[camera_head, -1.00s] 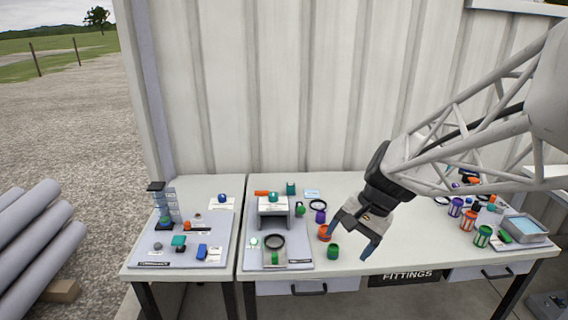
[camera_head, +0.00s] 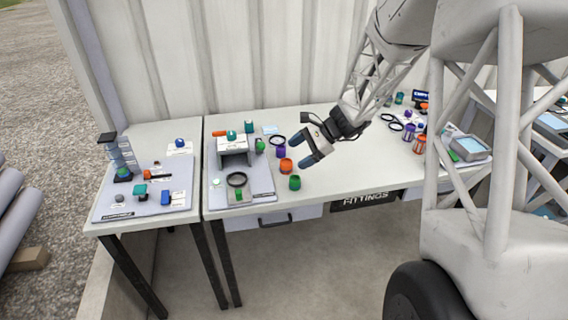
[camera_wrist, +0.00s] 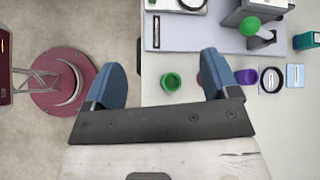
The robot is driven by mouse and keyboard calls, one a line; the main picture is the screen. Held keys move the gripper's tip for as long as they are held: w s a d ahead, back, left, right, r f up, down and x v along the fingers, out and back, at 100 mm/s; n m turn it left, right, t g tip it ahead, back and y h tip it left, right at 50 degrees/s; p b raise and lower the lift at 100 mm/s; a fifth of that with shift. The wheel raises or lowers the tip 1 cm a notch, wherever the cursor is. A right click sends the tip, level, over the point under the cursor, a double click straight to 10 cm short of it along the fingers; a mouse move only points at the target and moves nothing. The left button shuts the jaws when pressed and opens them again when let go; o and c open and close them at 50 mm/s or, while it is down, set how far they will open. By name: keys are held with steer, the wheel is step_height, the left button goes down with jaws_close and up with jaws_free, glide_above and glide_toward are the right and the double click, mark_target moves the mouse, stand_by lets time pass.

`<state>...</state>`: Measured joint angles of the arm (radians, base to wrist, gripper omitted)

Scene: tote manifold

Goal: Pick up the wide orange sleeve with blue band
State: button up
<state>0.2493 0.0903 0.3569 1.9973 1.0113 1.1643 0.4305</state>
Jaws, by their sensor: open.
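An orange sleeve (camera_head: 286,165) stands on the table just left of my gripper (camera_head: 302,150) in the head view; I cannot make out a blue band on it. In the wrist view my right finger hides nearly all of it. Another orange sleeve (camera_head: 419,144) stands at the table's right part, too small to read its band. My gripper is open and empty, its blue fingers apart and above the table. In the wrist view, a green cup (camera_wrist: 171,82) shows between the fingers (camera_wrist: 160,66).
The green cup (camera_head: 295,183) stands near the front edge. A purple piece (camera_head: 280,150) stands behind the orange sleeve. A grey mat (camera_head: 262,190) with a white-topped stand (camera_head: 234,144) lies to the left. A blue-grey tray (camera_head: 452,150) is at the right.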

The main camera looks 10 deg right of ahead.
mark_target(289, 161)
steer(key=w+d+f+m+t+y, duration=0.1)
steer(key=w+d+f+m, duration=0.1)
steer(key=w+f, duration=0.1)
steer(key=w+d+f+m+t, duration=0.1)
steer(key=w+d+f+m, duration=0.1)
steer(key=w+f, duration=0.2)
steer(key=w+d+f+m+t+y, duration=0.1)
steer(key=w+d+f+m, duration=0.1)
steer(key=f, duration=0.3)
steer(key=shift+w+d+m+y, duration=0.15)
steer(key=shift+w+m+y, duration=0.15)
steer(key=shift+w, duration=0.5)
steer(key=shift+x, duration=1.3)
steer(key=shift+f, duration=0.1)
steer(key=shift+w+x, duration=0.1)
steer(key=shift+x, duration=1.2)
steer(key=shift+w+x, duration=0.15)
steer(key=shift+x, duration=1.15)
steer(key=shift+d+f, duration=0.15)
steer(key=shift+c, duration=0.5)
steer(key=c, duration=0.9)
